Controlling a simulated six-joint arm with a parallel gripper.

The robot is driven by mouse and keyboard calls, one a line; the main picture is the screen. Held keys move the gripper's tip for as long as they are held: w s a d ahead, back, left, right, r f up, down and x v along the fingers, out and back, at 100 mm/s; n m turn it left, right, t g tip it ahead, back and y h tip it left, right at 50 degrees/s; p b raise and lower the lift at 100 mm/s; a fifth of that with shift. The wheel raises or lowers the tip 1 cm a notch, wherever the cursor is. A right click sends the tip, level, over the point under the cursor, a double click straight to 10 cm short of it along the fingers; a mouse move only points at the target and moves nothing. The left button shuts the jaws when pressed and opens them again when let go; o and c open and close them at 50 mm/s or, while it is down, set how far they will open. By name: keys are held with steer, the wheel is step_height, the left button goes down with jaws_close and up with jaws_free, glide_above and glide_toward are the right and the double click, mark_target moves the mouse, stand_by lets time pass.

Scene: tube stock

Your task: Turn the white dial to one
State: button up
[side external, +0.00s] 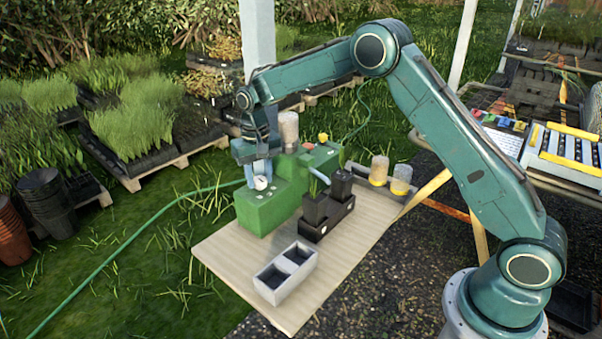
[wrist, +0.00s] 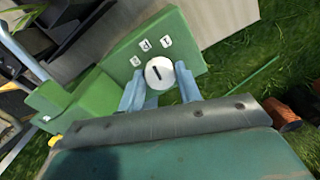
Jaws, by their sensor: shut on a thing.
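The white dial (wrist: 160,72) sits on the face of a green box (wrist: 189,48) and carries a short dark pointer mark. Several small white labels (wrist: 146,45) lie in an arc beside it; I cannot read their figures surely. In the side view the dial (side external: 261,183) is on the top of the near, lower part of the green box (side external: 258,215). My gripper (side external: 258,170) points down at it. In the wrist view its pale blue fingers (wrist: 159,80) are on both sides of the dial, shut on it. The finger contacts are partly hidden.
The box stands on a wooden table (side external: 228,258). It also bears a yellow knob (side external: 322,137) and a red button (side external: 309,146). A black holder with dark pots (side external: 327,215) stands to the right, a grey two-compartment tray (side external: 285,275) in front, and two jars (side external: 379,170) behind right.

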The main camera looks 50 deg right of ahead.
mark_target(259, 179)
steer(key=m, duration=0.3)
steer(key=shift+w+m, duration=0.1)
steer(key=shift+m, duration=2)
steer(key=o, duration=1)
step_height(259, 179, up, 14)
